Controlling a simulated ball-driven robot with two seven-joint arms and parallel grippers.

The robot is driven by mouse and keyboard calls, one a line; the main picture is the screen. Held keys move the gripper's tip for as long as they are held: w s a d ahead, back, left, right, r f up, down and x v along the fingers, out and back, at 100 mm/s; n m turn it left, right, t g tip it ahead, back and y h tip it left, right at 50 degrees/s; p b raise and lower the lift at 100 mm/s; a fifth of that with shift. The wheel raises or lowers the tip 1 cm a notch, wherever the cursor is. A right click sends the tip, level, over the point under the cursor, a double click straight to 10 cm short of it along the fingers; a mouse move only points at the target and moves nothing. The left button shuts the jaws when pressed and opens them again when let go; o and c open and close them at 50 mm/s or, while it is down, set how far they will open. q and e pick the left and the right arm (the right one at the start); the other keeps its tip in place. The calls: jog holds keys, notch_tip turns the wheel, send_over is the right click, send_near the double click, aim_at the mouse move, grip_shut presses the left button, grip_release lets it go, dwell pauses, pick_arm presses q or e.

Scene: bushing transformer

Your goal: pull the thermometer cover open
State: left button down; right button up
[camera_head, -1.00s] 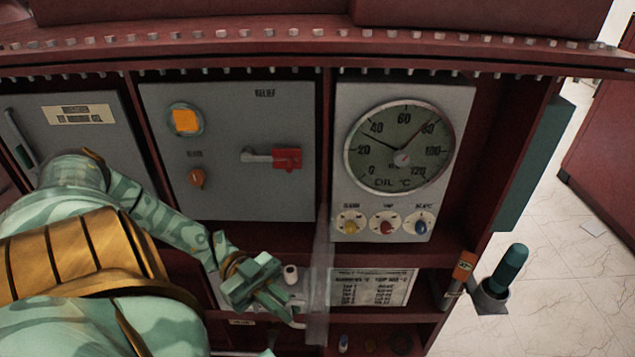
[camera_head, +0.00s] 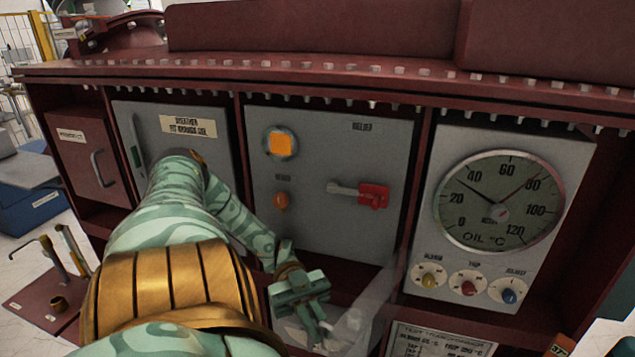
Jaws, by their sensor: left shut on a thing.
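The thermometer cover (camera_head: 374,305) is a clear pane, seen nearly edge-on. It stands out from the left side of the grey thermometer panel (camera_head: 580,165), swung away from the dial. The round oil dial (camera_head: 500,203) shows uncovered. My left gripper (camera_head: 324,337) is low in front of the panels, at the near end of the pane, and is shut on the cover. The exact contact at its fingertips is small and partly hidden. My right gripper is not in view.
A relief panel (camera_head: 325,235) with an orange lamp and a red-handled lever (camera_head: 371,194) lies left of the dial. Yellow, red and blue knobs sit below the dial (camera_head: 469,285). A breather door (camera_head: 187,130) is behind my left arm. Open floor shows at far left.

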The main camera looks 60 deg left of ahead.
pick_arm(q)
jog(key=c, duration=1.5)
grip_release()
jog(key=shift+w, duration=0.2)
jog(key=shift+c, duration=0.2)
jog(key=s+d+r+p, duration=0.2)
jog(key=s+d+r, duration=0.1)
jog(key=d+r, duration=0.3)
jog(key=s+d+r+p, duration=0.2)
jog(key=s+d+r, duration=0.1)
jog(key=d+r, duration=0.3)
jog(key=shift+s+d+r, duration=0.15)
jog(key=shift+s+r, duration=0.25)
jog(key=shift+r, duration=0.1)
